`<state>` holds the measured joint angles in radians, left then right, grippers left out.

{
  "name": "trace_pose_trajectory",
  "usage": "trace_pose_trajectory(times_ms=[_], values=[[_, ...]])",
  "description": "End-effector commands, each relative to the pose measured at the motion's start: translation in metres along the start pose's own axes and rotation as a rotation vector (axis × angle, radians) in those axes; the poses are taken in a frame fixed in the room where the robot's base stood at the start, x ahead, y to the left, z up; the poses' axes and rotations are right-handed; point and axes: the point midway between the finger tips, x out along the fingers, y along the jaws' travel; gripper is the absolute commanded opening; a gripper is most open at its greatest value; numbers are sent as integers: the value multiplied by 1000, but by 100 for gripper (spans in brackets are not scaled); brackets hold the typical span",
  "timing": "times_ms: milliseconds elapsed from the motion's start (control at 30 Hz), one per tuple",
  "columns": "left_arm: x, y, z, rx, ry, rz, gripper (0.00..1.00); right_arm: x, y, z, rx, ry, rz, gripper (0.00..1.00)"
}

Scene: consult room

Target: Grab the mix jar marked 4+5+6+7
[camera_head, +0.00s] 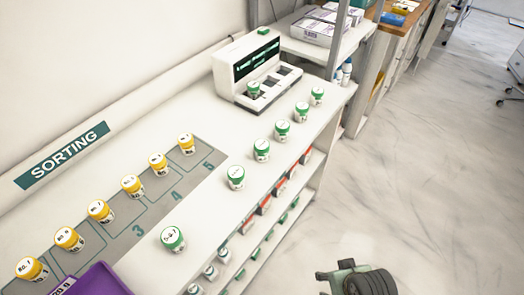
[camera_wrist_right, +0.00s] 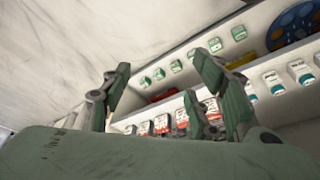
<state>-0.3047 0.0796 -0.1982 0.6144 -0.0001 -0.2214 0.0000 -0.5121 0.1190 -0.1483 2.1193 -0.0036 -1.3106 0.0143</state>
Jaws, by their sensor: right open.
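Several green-lidded white jars stand in a row along the counter's front edge in the head view, from a near jar (camera_head: 173,238) through a middle jar (camera_head: 261,150) to a far jar (camera_head: 317,95). Another green-lidded jar (camera_head: 254,89) sits in the machine. Their lid marks are too small to read, so I cannot tell which is 4+5+6+7. My right gripper (camera_head: 348,277) is low over the floor, right of the counter and apart from all jars. In the right wrist view, its fingers (camera_wrist_right: 161,65) are spread and empty, with shelves beyond. My left gripper is out of view.
Several yellow-lidded jars (camera_head: 131,184) stand on the grey numbered sorting mat (camera_head: 110,252). A purple bin (camera_head: 104,281) is at the near end. The white machine (camera_head: 240,98) stands at the far end. Shelves with bottles (camera_head: 223,256) are below the counter. The floor (camera_head: 430,160) right is clear.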

Motion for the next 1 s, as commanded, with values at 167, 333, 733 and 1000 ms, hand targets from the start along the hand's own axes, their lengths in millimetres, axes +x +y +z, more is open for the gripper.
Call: trace_pose_trajectory(times_ms=[167,333,733,1000], values=[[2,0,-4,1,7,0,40,-53,-6,-46,-1,107,3,55],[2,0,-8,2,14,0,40,-85,-26,-120,-3,295,-9,55],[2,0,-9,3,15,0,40,-119,-89,-274,-74,719,-94,55],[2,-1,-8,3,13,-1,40,-132,-115,-326,-140,879,-161,55]])
